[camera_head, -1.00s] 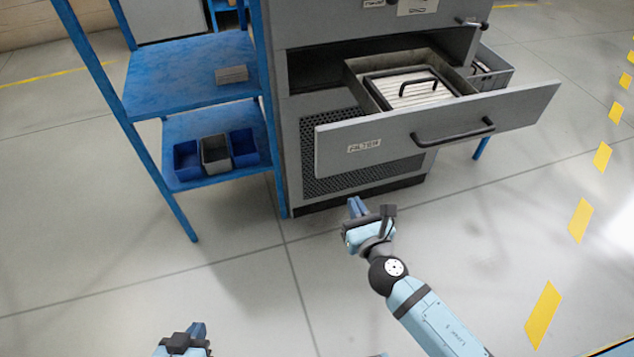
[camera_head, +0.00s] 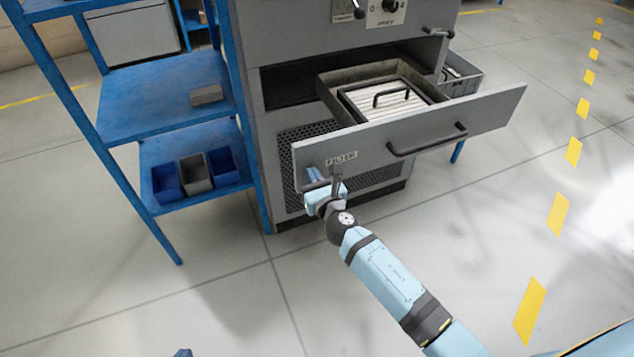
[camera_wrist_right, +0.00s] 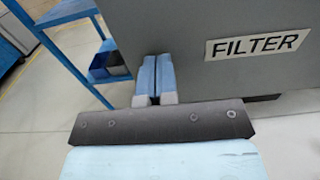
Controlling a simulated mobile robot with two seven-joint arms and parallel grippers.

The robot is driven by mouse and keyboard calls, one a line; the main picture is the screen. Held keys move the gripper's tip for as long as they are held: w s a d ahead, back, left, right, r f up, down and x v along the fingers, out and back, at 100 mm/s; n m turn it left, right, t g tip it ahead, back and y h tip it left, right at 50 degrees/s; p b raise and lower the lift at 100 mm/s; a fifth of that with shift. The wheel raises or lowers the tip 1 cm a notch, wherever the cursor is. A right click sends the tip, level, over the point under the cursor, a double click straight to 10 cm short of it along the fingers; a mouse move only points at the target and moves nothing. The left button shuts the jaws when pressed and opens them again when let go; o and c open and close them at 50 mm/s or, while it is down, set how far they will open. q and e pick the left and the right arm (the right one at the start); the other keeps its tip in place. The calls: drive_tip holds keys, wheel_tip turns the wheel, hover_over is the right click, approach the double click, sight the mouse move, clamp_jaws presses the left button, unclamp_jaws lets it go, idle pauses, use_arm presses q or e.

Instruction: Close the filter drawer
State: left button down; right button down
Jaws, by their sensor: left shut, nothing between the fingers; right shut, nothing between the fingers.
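The filter drawer (camera_head: 470,130) stands pulled out of the grey cabinet (camera_head: 300,30). Its wide front has a black bar handle (camera_head: 428,141) and a FILTER label (camera_head: 341,159). A pleated filter (camera_head: 385,100) with a black handle lies inside it. My right gripper (camera_head: 312,175) is shut and empty, in front of the drawer front's lower left corner. In the right wrist view its fingers (camera_wrist_right: 155,75) are together, left of the FILTER label (camera_wrist_right: 256,45), close to the front; I cannot tell whether they touch. Only a tip of my left gripper (camera_head: 183,352) shows at the bottom edge.
A grey crate (camera_head: 462,78) sits right of the cabinet behind the drawer front. The floor in front is clear.

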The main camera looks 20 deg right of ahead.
use_arm(q)
drive_tip(key=shift+d+r, duration=0.15)
drive_tip(key=shift+d, duration=0.05)
